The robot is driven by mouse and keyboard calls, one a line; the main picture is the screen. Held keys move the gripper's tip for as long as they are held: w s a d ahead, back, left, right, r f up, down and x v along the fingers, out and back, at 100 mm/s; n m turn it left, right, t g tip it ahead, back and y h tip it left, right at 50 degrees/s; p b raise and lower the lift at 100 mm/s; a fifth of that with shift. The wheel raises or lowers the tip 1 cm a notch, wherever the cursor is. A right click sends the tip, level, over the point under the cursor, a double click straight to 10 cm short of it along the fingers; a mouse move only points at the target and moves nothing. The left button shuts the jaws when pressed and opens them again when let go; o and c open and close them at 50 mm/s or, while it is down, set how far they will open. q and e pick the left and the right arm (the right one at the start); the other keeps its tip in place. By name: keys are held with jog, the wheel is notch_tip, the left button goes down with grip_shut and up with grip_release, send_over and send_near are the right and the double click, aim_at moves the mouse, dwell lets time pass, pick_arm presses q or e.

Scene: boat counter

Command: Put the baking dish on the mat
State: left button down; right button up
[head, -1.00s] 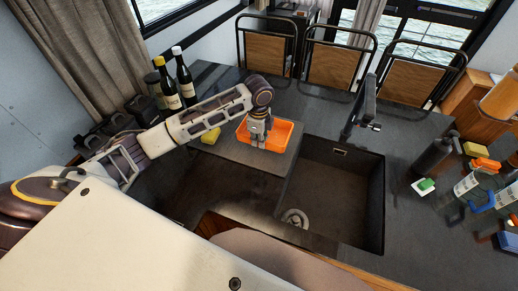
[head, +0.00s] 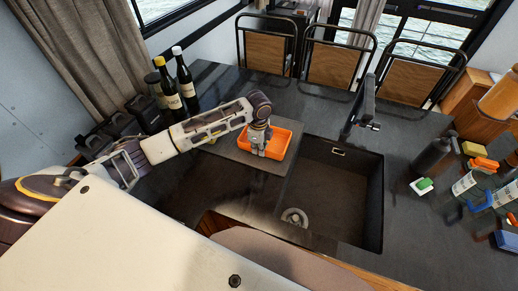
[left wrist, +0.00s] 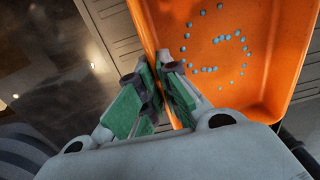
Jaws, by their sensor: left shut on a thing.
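The orange baking dish (head: 281,138), with small blue dots inside, is over the right part of the dark grey mat (head: 229,151), left of the sink. I cannot tell whether its base touches the mat. My left gripper (head: 260,152) is shut on the dish's near left rim. In the left wrist view the fingertips (left wrist: 160,80) pinch the rim of the dish (left wrist: 240,55), one finger inside and one outside. The grey grooved surface of the mat (left wrist: 108,35) shows beside it. The dish looks about level. My right gripper is out of view.
The sink (head: 335,190) with its tall tap (head: 363,105) is close on the right. Two bottles (head: 187,82) and a jar stand behind my left arm. A yellow sponge (head: 474,148) and several cleaning bottles are at the far right.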

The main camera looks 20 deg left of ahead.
pick_arm(q)
jog(key=c, duration=1.6)
grip_release()
jog(key=shift+f, duration=0.1)
jog(key=shift+c, duration=0.2)
notch_tip(320, 180, up, 12)
jog(key=b, duration=0.2)
jog(key=shift+s, duration=0.15)
jog(key=shift+s+d, duration=0.1)
